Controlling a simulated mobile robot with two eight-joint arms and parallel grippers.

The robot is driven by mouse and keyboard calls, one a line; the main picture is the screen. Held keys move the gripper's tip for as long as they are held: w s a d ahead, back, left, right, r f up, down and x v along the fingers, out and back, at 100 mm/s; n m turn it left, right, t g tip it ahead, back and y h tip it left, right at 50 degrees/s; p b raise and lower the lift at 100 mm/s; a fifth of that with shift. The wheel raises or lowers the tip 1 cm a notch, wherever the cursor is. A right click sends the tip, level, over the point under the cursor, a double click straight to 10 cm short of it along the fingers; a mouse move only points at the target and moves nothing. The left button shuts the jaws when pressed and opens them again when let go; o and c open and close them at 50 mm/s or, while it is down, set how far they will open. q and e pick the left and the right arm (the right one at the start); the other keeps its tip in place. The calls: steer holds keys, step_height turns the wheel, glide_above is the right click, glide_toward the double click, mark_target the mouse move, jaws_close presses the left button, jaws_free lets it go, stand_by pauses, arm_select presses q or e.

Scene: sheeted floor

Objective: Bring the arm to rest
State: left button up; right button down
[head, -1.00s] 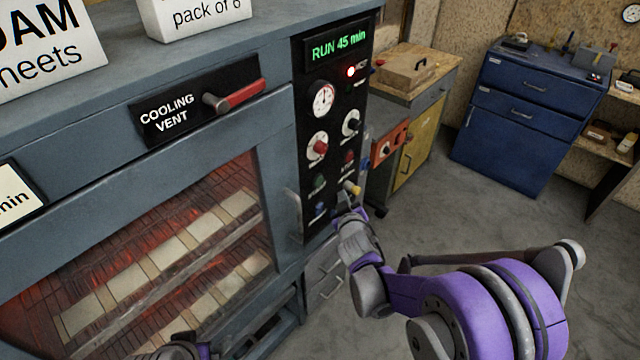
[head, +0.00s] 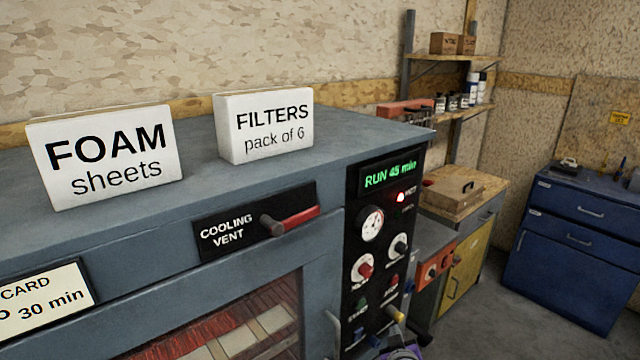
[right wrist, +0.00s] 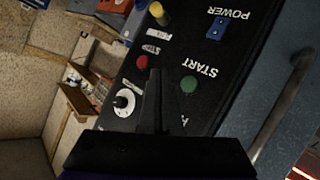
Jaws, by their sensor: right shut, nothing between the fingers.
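My right gripper (right wrist: 154,80) is shut and empty. In the right wrist view its fingers point at the black control panel (right wrist: 205,80), beside the green START button (right wrist: 189,84); I cannot tell whether they touch it. In the head view only a little of my right gripper (head: 374,342) shows at the bottom edge, low in front of the panel (head: 378,235). The rest of that arm is mostly cut off by the frame. My left gripper is out of view. The panel display (head: 389,175) reads RUN 45 min, and a red lamp (head: 400,197) is lit.
The grey oven (head: 130,250) fills the left, with a red-handled cooling vent lever (head: 290,220) and a glowing window (head: 240,335). FOAM (head: 105,160) and FILTERS (head: 265,125) boxes stand on top. A yellow-doored cabinet (head: 460,275) and blue cabinet (head: 570,250) are right, with bare floor between.

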steer(key=s+f+m+g+y, duration=0.1)
steer(key=s+g, duration=0.2)
steer(key=s, duration=1.1)
steer(key=s+a+f+m+g, duration=0.1)
steer(key=s+g, duration=0.3)
steer(key=s, duration=1)
steer(key=shift+s+a+f+m+y, duration=0.15)
steer(key=shift+s+a+m+y, duration=0.2)
steer(key=shift+m, duration=0.25)
